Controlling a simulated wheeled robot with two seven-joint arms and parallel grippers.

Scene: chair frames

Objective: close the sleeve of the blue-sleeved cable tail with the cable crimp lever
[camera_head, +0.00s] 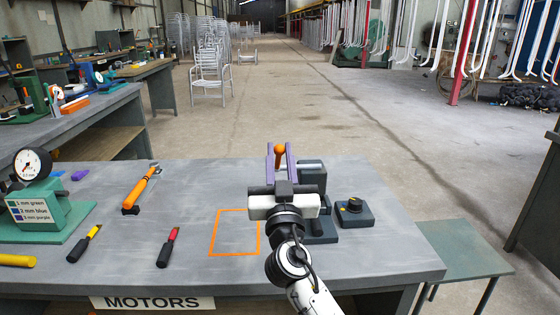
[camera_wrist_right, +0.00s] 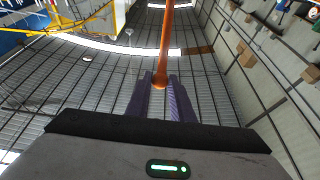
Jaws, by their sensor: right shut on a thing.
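The cable crimp lever shows as an orange ball-ended handle (camera_head: 280,150), standing up from the dark grey press (camera_head: 313,178) on the right of the bench. My right gripper (camera_head: 280,162) reaches it from the near side, its purple fingers on either side of the handle. In the right wrist view the orange handle (camera_wrist_right: 165,45) runs down between the two fingers (camera_wrist_right: 162,98), which are shut on it. The blue-sleeved cable tail cannot be made out; my gripper and wrist hide much of the press. My left gripper is not in view.
A grey box with a black knob (camera_head: 353,211) stands right of the press. An orange outlined square (camera_head: 235,232) left of my arm is empty. An orange-handled tool (camera_head: 144,188), red (camera_head: 168,247) and yellow (camera_head: 85,243) tools and a green dial gauge stand (camera_head: 45,215) occupy the left.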

